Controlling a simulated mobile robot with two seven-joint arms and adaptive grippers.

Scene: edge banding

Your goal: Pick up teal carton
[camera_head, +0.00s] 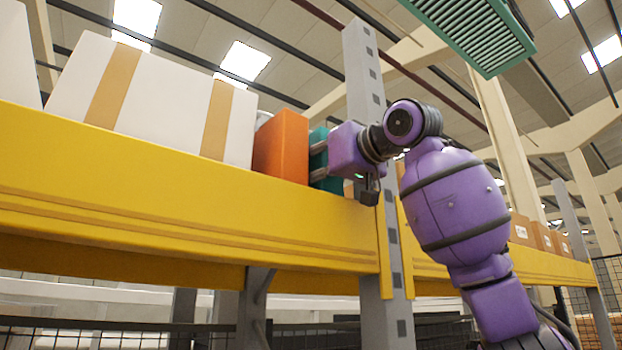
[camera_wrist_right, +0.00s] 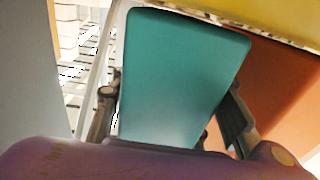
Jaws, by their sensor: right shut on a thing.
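The teal carton (camera_head: 322,165) stands on the yellow shelf beam, right of an orange box, and is partly hidden by my right gripper in the head view. In the right wrist view the teal carton (camera_wrist_right: 182,75) fills the middle, between the two fingers. My right gripper (camera_head: 320,163) comes in from the right at shelf height. In the wrist view my right gripper (camera_wrist_right: 170,120) has one finger on each side of the carton and is shut on it. My left gripper is not in view.
An orange box (camera_head: 282,147) stands close to the carton's left; a large white box (camera_head: 165,95) with tan bands is further left. The yellow beam (camera_head: 180,205) runs along the shelf front. A grey upright post (camera_head: 361,75) rises just behind my right gripper.

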